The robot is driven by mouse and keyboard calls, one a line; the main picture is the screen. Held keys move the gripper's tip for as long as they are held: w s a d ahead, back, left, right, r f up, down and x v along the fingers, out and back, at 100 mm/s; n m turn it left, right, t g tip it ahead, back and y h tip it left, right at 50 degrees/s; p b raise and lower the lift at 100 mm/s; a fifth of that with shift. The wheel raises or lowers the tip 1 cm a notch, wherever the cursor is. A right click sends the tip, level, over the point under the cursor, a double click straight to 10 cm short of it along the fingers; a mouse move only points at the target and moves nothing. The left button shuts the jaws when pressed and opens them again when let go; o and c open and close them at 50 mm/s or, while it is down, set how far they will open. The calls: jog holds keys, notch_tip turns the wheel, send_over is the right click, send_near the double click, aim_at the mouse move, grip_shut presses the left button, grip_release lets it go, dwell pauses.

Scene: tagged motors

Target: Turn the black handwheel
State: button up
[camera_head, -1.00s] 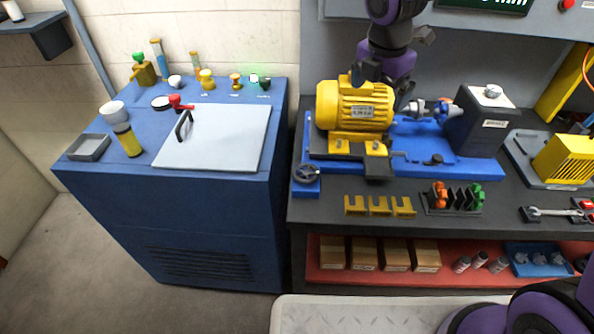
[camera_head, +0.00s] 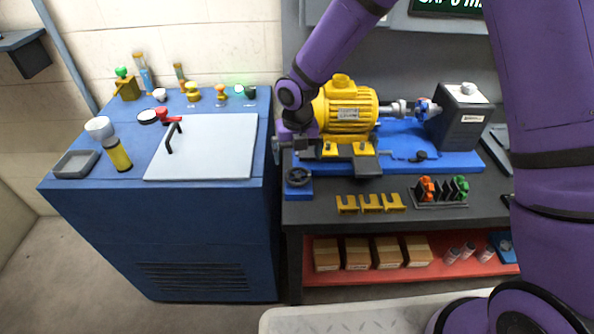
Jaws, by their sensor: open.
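The black handwheel (camera_head: 298,178) sits on a small blue block at the front left corner of the blue motor base (camera_head: 395,145). My gripper (camera_head: 293,148) is above the handwheel, at the left end of the base, and apart from it. It is open and points down, partly blurred into the dark parts behind it. I see nothing between its fingers. The yellow motor (camera_head: 345,106) stands on the base just right of my gripper, its left end hidden by my wrist.
Yellow U-shaped pieces (camera_head: 370,203) lie on the bench front, right of the handwheel. A rack with orange and green clips (camera_head: 440,190) stands further right. The blue cabinet (camera_head: 160,215) with its grey lid is left, across a narrow gap. My arm covers the right side.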

aim_at(298, 174)
notch_tip(298, 174, down, 6)
jog(key=shift+f, duration=0.25)
jog(key=c, duration=0.8)
